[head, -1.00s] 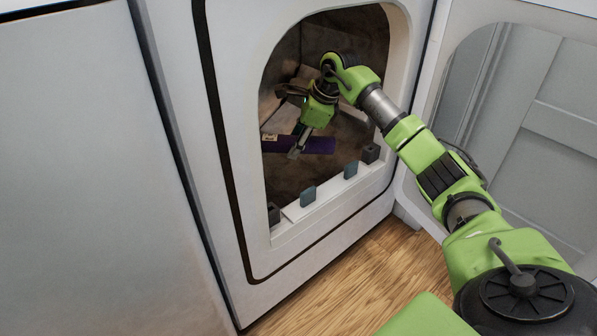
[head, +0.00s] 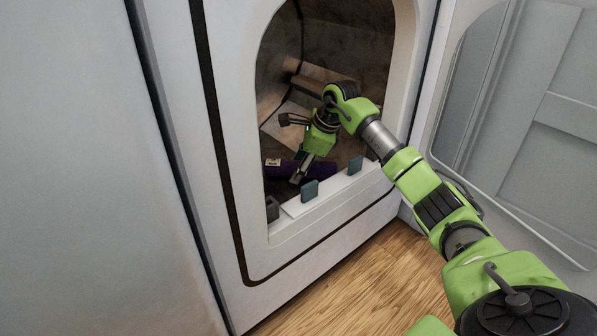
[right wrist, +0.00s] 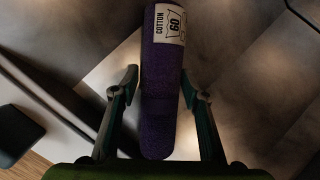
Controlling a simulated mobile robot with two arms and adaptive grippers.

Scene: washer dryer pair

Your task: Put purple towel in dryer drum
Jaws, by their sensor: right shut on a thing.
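The purple towel (head: 286,167) is a rolled bundle with a white label. It is inside the dryer drum (head: 330,50), low and near the front sill. My right gripper (head: 299,179) reaches through the open doorway and is shut on the towel. In the right wrist view the towel (right wrist: 158,110) lies between the two fingers (right wrist: 160,88), with its "COTTON 60" label at the top. I cannot tell whether the towel touches the drum floor. My left gripper is not in view.
The dryer front (head: 228,130) surrounds the opening, with small upright tabs (head: 310,190) along its lower sill. The open dryer door (head: 530,120) stands at the right. A grey appliance panel (head: 80,170) fills the left. The wooden floor (head: 360,290) is clear below.

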